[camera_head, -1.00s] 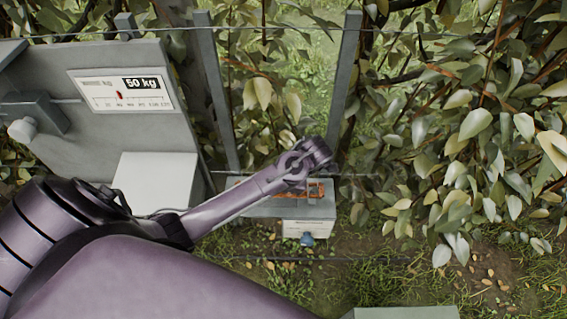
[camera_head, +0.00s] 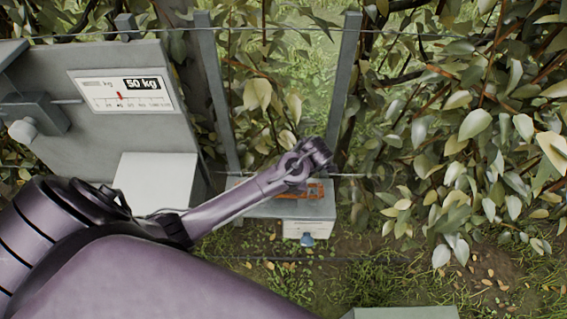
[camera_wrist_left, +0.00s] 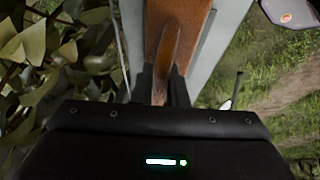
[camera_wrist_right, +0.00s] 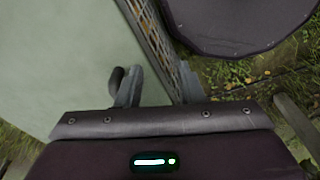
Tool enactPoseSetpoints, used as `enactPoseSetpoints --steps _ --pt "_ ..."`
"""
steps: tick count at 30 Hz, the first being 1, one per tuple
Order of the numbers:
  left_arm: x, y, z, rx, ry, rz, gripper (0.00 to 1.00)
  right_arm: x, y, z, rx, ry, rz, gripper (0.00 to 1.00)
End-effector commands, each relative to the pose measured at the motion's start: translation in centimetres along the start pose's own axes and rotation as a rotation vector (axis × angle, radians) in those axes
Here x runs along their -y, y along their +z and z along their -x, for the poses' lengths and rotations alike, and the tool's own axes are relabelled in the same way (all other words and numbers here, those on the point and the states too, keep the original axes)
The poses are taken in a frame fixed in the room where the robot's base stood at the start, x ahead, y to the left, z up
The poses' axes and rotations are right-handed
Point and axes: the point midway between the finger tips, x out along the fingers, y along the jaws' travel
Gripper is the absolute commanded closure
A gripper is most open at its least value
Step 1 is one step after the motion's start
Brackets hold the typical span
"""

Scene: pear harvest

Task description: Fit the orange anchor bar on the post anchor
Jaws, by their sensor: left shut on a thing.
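In the head view my left arm reaches across to the grey post anchor (camera_head: 265,209), a box low between two grey posts. An orange piece (camera_head: 314,190) shows on top of it, partly hidden by my wrist. The left gripper's fingers are hidden there. In the left wrist view my left gripper (camera_wrist_left: 160,88) is shut on the orange anchor bar (camera_wrist_left: 168,22), which runs away between pale grey edges. I cannot tell whether the bar is seated. My right gripper (camera_wrist_right: 158,92) is open beside a perforated grey wall, in the right wrist view only.
A grey scale panel marked 50 kg (camera_head: 130,85) stands at left, with a pale block (camera_head: 155,185) below it. A white box with a blue knob (camera_head: 306,228) is under the anchor. Leafy branches (camera_head: 475,125) crowd the right. A thin wire crosses the posts.

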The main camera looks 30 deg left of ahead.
Motion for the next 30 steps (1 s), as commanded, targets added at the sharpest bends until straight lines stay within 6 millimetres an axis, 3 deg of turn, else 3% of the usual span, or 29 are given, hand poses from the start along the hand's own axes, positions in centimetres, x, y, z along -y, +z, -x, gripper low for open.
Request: enactPoseSetpoints --steps 30 --pt "0.2 0.5 -1.1 0.0 0.0 0.0 1.0 0.1 0.1 -0.7 0.0 -0.001 0.0 0.65"
